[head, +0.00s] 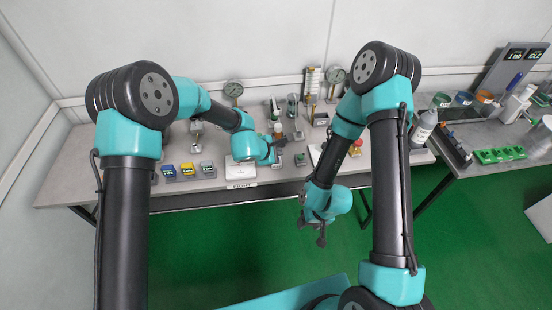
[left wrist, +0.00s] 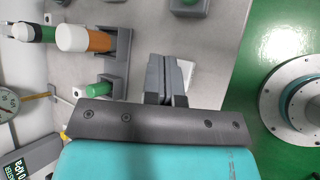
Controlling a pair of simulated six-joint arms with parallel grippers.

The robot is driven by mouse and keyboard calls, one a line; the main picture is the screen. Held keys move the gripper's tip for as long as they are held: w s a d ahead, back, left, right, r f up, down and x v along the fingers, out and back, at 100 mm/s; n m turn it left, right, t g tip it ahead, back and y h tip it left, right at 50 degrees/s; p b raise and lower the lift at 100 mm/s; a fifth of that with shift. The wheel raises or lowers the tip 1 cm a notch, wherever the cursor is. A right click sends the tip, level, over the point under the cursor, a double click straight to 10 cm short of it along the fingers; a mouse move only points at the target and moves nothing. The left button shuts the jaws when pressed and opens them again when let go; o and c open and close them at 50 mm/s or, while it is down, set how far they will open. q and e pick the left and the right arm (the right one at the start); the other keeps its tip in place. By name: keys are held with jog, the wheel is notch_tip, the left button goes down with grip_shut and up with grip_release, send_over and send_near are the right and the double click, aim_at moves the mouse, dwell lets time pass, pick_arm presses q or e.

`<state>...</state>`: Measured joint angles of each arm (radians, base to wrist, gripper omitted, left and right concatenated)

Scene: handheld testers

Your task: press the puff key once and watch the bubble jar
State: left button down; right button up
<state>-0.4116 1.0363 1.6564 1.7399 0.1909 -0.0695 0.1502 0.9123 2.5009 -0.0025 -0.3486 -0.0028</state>
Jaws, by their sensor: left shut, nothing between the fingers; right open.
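No label for a puff key or bubble jar is readable. A small block with a green top (head: 300,159) stands on the bench right of my left gripper; a green button (left wrist: 188,3) also shows at the top of the left wrist view. An orange-and-white cylinder (left wrist: 88,40) lies across the picture by a grey stand. My left gripper (head: 285,140) is shut and empty over the bench; its fingers show in the left wrist view (left wrist: 165,80). My right gripper (head: 311,230) is open, low in front of the bench.
Small coloured boxes (head: 187,170) line the front left. A yellow-and-red button (head: 355,148) is behind my right forearm. A bottle (head: 424,128) and green rack (head: 500,155) are at right. Green floor (head: 220,245) lies clear in front.

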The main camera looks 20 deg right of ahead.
pick_arm(q)
jog(key=shift+f, duration=0.1)
dwell(0.7)
jog(key=shift+f, duration=0.3)
jog(key=shift+f, duration=0.5)
dwell(0.8)
jog(key=shift+r, duration=0.9)
jog(key=shift+r, duration=2.5)
